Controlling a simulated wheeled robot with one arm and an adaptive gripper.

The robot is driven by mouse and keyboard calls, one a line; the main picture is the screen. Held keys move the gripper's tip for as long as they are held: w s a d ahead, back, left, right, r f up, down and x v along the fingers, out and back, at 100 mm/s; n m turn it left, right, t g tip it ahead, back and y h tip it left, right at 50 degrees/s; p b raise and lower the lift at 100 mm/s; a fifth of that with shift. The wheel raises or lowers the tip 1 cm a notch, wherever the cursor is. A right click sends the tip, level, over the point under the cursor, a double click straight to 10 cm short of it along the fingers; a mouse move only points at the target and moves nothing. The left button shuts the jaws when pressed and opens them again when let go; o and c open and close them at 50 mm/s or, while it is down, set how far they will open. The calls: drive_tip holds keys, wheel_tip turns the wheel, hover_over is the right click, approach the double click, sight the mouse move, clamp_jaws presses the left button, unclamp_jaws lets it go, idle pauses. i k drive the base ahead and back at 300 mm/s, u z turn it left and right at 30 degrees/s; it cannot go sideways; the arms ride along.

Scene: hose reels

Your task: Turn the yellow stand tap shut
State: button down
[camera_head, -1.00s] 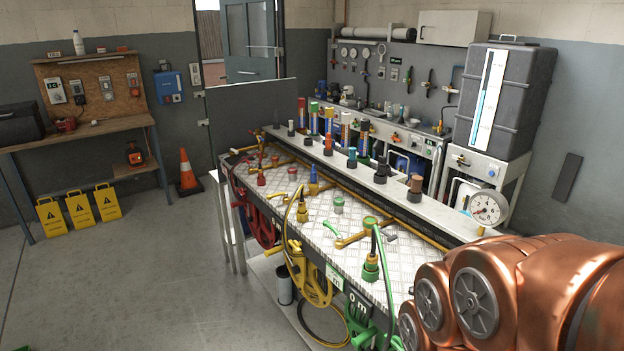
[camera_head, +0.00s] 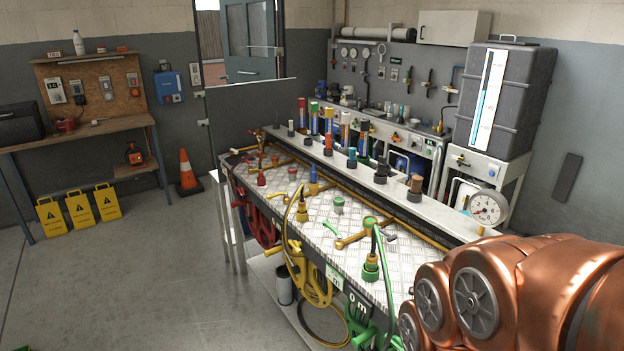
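A steel-topped bench (camera_head: 325,235) runs from the middle toward the lower right, with a row of brass pipes and coloured fittings. A yellow hose reel (camera_head: 312,285) hangs at its front side, and a yellow fitting (camera_head: 302,212) with a hose stands on the top above it. A brass-yellow tap piece (camera_head: 293,246) sits near the front edge. I cannot tell surely which is the yellow stand tap's handle, or whether the tap is open or shut. My copper-coloured arm fills the lower right corner. My gripper is out of view.
A green fitting with a hose (camera_head: 371,268) and a red reel (camera_head: 262,225) flank the yellow one. A pressure gauge (camera_head: 487,209) stands at the bench's right end. Yellow warning signs (camera_head: 79,211) and a traffic cone (camera_head: 188,172) stand at left. The floor in front is clear.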

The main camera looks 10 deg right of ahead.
sight(285, 194)
drive_tip(key=u, duration=0.2)
drive_tip(key=i, duration=0.25)
drive_tip(key=u, duration=1)
drive_tip(key=i, duration=0.7)
drive_tip(key=u, duration=0.4)
drive_tip(key=i, duration=0.7)
drive_tip(key=z, duration=0.2)
